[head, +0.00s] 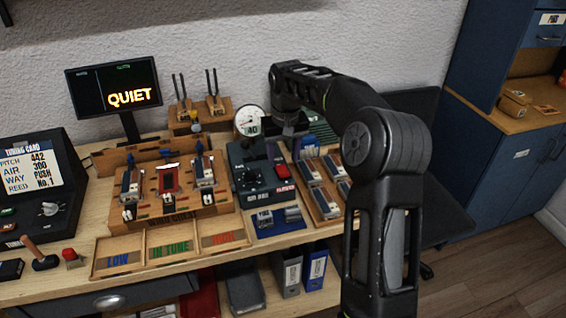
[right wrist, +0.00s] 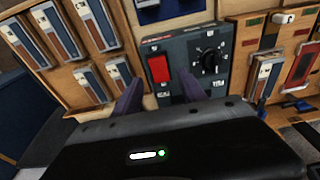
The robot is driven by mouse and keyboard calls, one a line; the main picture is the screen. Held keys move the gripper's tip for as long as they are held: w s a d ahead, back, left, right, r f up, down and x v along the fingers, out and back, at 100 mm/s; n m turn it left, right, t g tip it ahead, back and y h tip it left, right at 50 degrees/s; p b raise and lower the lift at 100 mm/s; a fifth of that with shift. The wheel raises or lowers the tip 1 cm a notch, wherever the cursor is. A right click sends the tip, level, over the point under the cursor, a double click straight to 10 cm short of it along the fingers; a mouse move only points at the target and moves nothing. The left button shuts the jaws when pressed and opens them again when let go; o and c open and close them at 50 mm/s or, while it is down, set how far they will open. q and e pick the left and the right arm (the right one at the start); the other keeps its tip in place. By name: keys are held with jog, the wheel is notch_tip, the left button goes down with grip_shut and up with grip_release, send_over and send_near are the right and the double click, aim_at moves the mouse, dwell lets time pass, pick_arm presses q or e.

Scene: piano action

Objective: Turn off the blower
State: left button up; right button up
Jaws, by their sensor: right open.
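The blower's control box (head: 247,158) is a dark grey-green unit on the workbench, with a black dial (head: 251,177) and a red rocker switch (head: 283,172). In the right wrist view the red switch (right wrist: 158,69) shows plainly, with the dial (right wrist: 210,59) to its right. My right gripper (head: 286,148) is above the back part of the box, fingers pointing down. In its wrist view the open fingers (right wrist: 160,92) stand apart, with the switch between and beyond their tips; nothing is held. Whether a finger touches the box I cannot tell. My left gripper is not in view.
A wooden rack of reeds (head: 320,190) stands right of the box, and a wooden jig (head: 172,190) stands left. A round gauge (head: 248,121) is behind the box. A monitor reading QUIET (head: 115,92) is at back left. Labelled trays (head: 170,240) line the front edge.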

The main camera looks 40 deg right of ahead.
aim_at(284, 172)
jog(key=r, duration=0.4)
jog(key=shift+s+a+r, duration=0.1)
jog(key=shift+s+r, duration=0.2)
jog(key=shift+r, duration=0.1)
